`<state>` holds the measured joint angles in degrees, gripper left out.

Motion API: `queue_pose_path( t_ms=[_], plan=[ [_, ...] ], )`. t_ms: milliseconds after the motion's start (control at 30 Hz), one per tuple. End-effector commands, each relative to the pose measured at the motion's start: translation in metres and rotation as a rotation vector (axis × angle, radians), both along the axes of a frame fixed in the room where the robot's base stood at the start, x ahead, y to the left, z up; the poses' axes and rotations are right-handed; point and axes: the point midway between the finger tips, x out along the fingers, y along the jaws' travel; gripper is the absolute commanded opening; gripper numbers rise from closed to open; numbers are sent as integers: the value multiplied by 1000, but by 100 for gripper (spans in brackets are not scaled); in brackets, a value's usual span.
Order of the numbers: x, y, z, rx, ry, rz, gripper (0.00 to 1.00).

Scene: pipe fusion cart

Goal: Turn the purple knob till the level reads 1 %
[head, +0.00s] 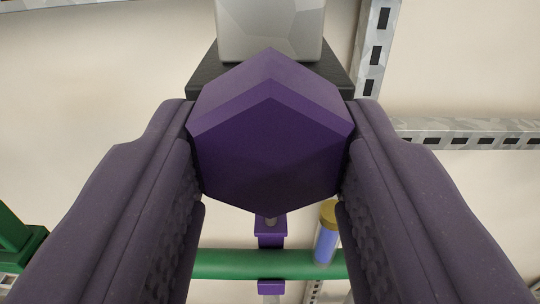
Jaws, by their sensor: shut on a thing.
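The purple knob (270,150) is a faceted, hexagonal block in the middle of the head view. My gripper (270,165) has one dark finger on each side of it. Both fingers press against the knob's left and right sides, so the gripper is shut on it. The knob sits in front of a dark plate (205,75) with a light grey block (270,28) above. No level readout shows in this view.
A green horizontal pipe (225,264) runs below the knob, with a purple bracket (270,238) on it. A blue cylinder with a gold cap (326,240) stands beside the bracket. Slotted metal rails (470,133) cross the pale wall at right.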

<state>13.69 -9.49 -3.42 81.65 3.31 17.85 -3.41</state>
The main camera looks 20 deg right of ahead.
Motion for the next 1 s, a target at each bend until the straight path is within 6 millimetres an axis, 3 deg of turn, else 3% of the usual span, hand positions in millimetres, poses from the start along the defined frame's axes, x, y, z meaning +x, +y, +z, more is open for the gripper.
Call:
queue_pose_path(
  t_ms=[200, 233, 300, 333, 667, 1000],
  plan=[
    [0, 0, 0, 1, 1, 0, 14],
    [0, 0, 0, 1, 1, 0, 51],
    [0, 0, 0, 1, 1, 0, 67],
    [0, 0, 0, 1, 1, 0, 70],
    [-5, 1, 0, 1, -1, 0, 70],
    [-61, 17, -1, -1, -2, 0, 70]
  ],
)
